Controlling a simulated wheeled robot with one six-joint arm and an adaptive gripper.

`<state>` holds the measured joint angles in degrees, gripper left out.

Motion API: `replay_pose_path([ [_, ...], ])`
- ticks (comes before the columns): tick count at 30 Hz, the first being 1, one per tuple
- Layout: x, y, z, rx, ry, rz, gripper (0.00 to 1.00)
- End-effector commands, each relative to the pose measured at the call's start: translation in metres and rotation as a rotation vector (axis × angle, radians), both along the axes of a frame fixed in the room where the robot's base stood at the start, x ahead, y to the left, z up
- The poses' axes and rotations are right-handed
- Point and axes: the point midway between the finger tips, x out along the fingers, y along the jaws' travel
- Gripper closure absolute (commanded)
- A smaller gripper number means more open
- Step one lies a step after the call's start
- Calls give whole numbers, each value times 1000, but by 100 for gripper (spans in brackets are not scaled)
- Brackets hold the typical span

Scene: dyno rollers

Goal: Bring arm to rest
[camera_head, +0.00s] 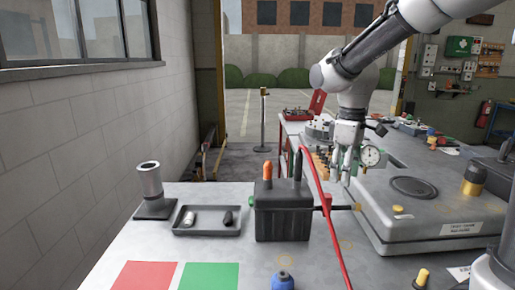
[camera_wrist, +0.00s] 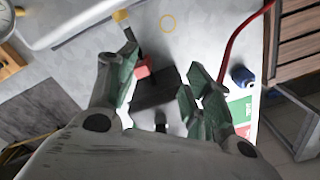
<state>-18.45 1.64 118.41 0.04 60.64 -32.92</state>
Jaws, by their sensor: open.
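My gripper (camera_head: 343,172) hangs from my arm in the upper right of the head view, its fingers pointing down. It is open, and nothing shows between its fingers. It is above and just right of the dark box (camera_head: 283,218), which has an orange-capped post (camera_head: 267,171) and a black post (camera_head: 297,166). In the wrist view, the green-padded fingers (camera_wrist: 160,78) are spread apart over the dark box (camera_wrist: 158,92) and a red block (camera_wrist: 142,68).
A tray (camera_head: 207,231) with a white and a dark piece lies left of the box. Red (camera_head: 145,275) and green (camera_head: 209,276) squares lie in front. A dial gauge (camera_head: 371,157) and the grey roller unit (camera_head: 440,247) are close right.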

Motion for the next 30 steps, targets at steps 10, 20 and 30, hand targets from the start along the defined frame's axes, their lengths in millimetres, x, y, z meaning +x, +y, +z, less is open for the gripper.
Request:
replay_pose_path([
  [10,-121,-81,18,73,-141,-668,49],
  [20,-194,-123,32,158,-332,-867,49],
  [30,-197,-129,39,167,-362,-891,49],
])
